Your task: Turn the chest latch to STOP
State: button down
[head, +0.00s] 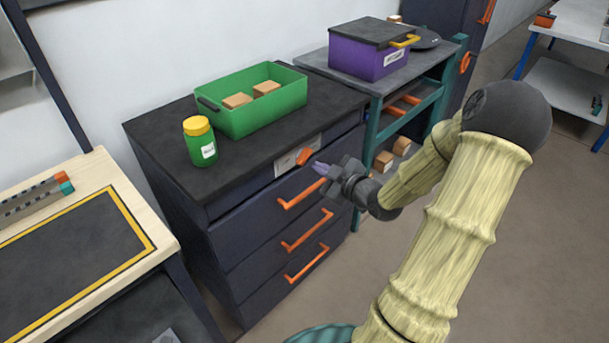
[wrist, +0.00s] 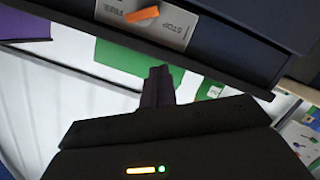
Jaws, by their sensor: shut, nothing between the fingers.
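The chest latch is a short orange bar (head: 305,156) on a pale plate (head: 284,166) at the top of the dark chest's front. In the wrist view the latch bar (wrist: 142,14) lies on the plate (wrist: 172,32) near the top edge, with printed FREE and STOP labels. Its slanted bar lies beside the FREE label; I cannot tell its exact setting. My gripper (head: 318,167) is in front of the chest, just right of and below the latch. In the wrist view its purple fingers (wrist: 159,74) are together and empty, apart from the latch.
The chest (head: 258,246) has several orange drawer handles below the latch. On its top stand a green bin (head: 258,118) with wooden blocks and a green jar (head: 199,150) with a yellow lid. A table with a purple box (head: 361,60) stands behind right. The floor in front is clear.

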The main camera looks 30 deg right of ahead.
jog(key=shift+r, duration=0.1)
jog(key=shift+w, duration=0.15)
send_near(298, 155)
jog(key=w+a+r, duration=0.2)
jog(key=w+a, duration=0.2)
jog(key=w, duration=0.1)
jog(key=f, duration=0.1)
jog(key=d+f, duration=0.1)
jog(key=f, duration=0.1)
jog(key=shift+w+d, duration=0.15)
jog(key=shift+d, duration=0.15)
jog(key=shift+d+f, duration=0.1)
jog(key=shift+d, duration=0.05)
jog(key=shift+d+f+b, duration=0.15)
jog(key=shift+b, duration=0.55)
